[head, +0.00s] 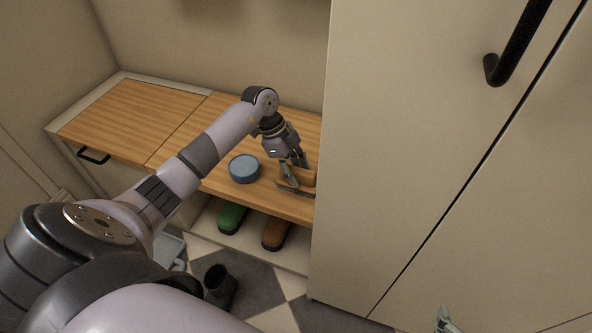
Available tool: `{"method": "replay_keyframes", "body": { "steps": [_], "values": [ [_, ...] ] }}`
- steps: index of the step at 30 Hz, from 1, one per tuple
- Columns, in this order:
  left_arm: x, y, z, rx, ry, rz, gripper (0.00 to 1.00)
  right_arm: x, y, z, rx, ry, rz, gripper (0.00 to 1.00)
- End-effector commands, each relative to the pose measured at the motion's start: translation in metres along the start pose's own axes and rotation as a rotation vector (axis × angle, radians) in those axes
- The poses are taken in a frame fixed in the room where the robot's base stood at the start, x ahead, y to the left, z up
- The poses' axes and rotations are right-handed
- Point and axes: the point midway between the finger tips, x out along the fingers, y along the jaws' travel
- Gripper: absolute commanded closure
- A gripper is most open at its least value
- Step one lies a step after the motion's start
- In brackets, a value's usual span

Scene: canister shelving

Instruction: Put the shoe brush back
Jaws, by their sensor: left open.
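The shoe brush (309,180) appears as a tan wooden block with a dark lower edge on the wooden bench top (215,135), close to the tall cabinet's side. My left gripper (295,174) is open and reaches down right at the brush. Its fingers cover part of the brush, and I cannot tell whether they straddle or touch it. A tip of my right gripper (444,320) shows at the bottom edge, low in front of the cabinet; the rest is out of view.
A round blue tin (244,169) stands just left of the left gripper. The tall cabinet (420,150) closes off the right side. A green shoe (232,217) and a brown shoe (276,235) sit under the bench. A dark boot (219,287) stands on the floor. The bench's left part is clear.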

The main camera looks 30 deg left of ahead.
Motion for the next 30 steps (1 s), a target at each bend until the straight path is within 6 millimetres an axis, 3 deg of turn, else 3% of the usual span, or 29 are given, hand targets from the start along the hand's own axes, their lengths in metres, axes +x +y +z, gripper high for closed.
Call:
{"method": "replay_keyframes", "body": {
  "steps": [8,11,17,25,30],
  "values": [
    [-0.003,0.000,0.000,0.000,0.000,-0.001,0.59,-0.001,0.000,0.000,0.000,-0.002,0.000,0.00],
    [-0.010,-0.001,0.000,0.000,-0.001,-0.002,0.59,-0.004,0.001,0.010,0.001,-0.053,0.002,0.00],
    [-0.037,-0.001,-0.001,0.001,-0.002,-0.002,0.59,-0.018,0.006,0.048,0.005,-0.242,0.012,0.00],
    [-0.078,-0.001,-0.001,0.000,-0.002,-0.002,0.59,-0.054,0.012,0.102,0.014,-0.529,0.027,0.00],
    [-0.107,-0.001,-0.001,0.000,-0.001,-0.002,0.59,-0.061,0.012,0.100,0.015,-0.549,0.028,0.00]
  ]
}}
